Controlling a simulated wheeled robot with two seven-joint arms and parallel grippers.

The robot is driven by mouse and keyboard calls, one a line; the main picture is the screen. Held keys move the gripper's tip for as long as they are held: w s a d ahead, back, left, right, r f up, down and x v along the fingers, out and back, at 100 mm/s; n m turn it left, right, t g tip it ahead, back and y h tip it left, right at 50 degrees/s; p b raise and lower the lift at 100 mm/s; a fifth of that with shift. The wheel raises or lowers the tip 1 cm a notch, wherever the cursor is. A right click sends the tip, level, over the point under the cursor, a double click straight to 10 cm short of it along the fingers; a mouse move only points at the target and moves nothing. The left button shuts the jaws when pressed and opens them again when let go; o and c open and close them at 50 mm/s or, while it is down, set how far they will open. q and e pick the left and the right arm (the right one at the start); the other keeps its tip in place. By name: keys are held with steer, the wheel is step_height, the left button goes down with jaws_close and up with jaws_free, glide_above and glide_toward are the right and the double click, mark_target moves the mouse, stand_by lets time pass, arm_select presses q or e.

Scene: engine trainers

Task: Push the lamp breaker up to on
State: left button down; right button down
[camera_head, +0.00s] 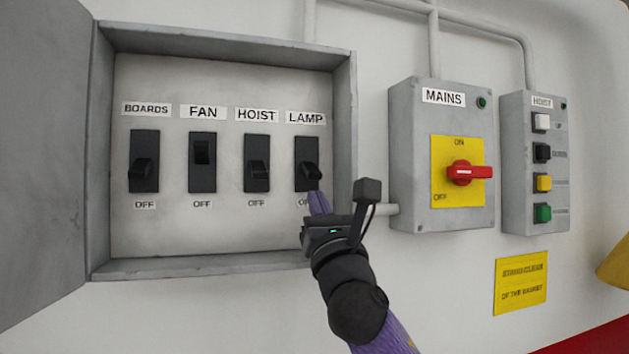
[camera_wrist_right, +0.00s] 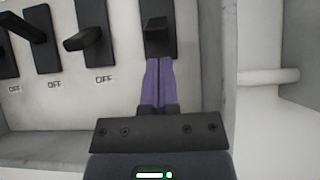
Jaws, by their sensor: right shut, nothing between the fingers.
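The lamp breaker (camera_head: 307,164) is a black toggle on a black plate, rightmost in the open grey breaker box, under the label LAMP. Its lever sits low and points down. My right gripper (camera_head: 316,196) is shut and empty, its purple fingers reaching up to the lower end of the lamp breaker. In the right wrist view the closed fingertips (camera_wrist_right: 158,66) are just below the lever of the lamp breaker (camera_wrist_right: 158,32); whether they touch it I cannot tell. The OFF label under it is partly hidden by the fingers. My left gripper is not in view.
Breakers BOARDS (camera_head: 144,161), FAN (camera_head: 202,162) and HOIST (camera_head: 256,162) stand to the left in the same box (camera_head: 222,265). FAN looks different from the others, its lever up. The box wall is close on the right. A MAINS box (camera_head: 410,150) and a hoist button box (camera_head: 517,180) are further right.

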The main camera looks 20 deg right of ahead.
mark_target(307, 165)
steer(key=shift+x, duration=1.15)
steer(key=shift+s+r+p, duration=0.2)
steer(key=shift+s+p, duration=0.05)
steer(key=shift+p, duration=0.4)
